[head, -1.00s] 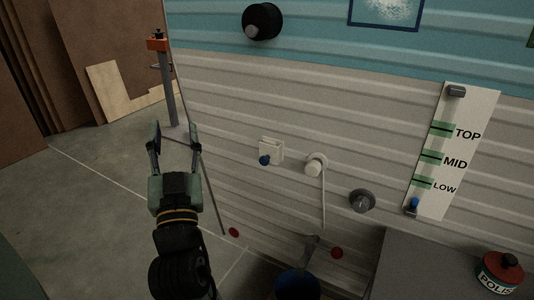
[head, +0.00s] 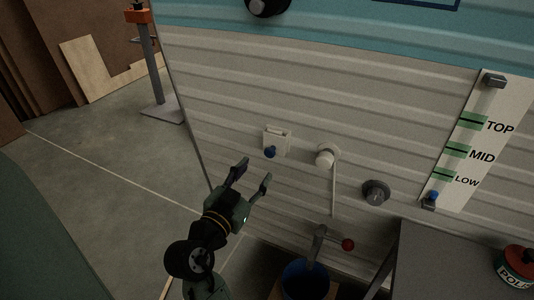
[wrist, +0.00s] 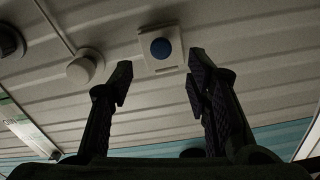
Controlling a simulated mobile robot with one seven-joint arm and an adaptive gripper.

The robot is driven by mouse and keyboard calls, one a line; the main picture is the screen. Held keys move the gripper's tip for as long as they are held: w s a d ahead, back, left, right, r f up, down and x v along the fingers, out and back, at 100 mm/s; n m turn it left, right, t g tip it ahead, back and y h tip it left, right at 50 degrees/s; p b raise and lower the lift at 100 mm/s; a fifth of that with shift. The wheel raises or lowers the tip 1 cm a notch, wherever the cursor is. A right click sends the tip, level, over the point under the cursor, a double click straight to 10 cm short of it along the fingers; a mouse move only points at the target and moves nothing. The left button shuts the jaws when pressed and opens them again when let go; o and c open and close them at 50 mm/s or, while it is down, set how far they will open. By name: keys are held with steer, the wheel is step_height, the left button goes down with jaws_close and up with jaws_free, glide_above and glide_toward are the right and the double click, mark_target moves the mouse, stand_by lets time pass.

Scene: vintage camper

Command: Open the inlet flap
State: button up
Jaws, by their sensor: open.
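The inlet flap looks to be the small white square plate (head: 277,138) on the camper's ribbed wall, with a round blue knob (head: 270,152) at its lower edge. In the wrist view the plate (wrist: 168,66) and blue knob (wrist: 160,48) show ahead, between and beyond the fingertips. The plate lies flat against the wall, so the flap appears closed. My gripper (head: 253,176) is open and empty, below and left of the plate, apart from it. It also shows in the wrist view (wrist: 158,80) with its fingers spread.
Right of the plate are a white round fitting with a hanging cord (head: 326,155) and a grey round fitting (head: 376,191). Below are a tap with a red knob (head: 318,240) and a blue bucket (head: 304,280). A grey cabinet (head: 440,255) stands right.

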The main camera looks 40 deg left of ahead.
mark_target(268, 155)
steer(key=p+x, duration=0.1)
steer(key=x, duration=0.7)
steer(key=shift+s+a+p, duration=0.1)
steer(key=shift+p, duration=0.2)
jaws_close()
stand_by(0.4)
